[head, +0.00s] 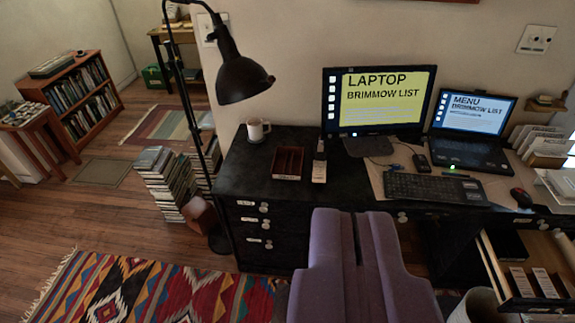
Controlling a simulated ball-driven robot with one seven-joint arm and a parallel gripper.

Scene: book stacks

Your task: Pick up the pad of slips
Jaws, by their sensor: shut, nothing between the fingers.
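My gripper (356,213), purple with a dark seam between its fingers, shows at the bottom centre, in front of the black desk (262,205). It is shut and empty. A small pale block (319,172), which may be the pad of slips, lies on the desk beyond and slightly left of the gripper, with a dark upright piece at its far end. Several pale-topped blocks (545,283) lie in the open drawer (496,268) at lower right. I cannot tell for sure which thing is the pad.
A dark red tray (288,163), a white mug (258,129), a monitor (377,101), a keyboard (434,187) and a laptop (470,127) are on the desk. A black lamp (240,80) overhangs its left side. Book stacks (165,183) and a patterned rug (150,292) are on the floor.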

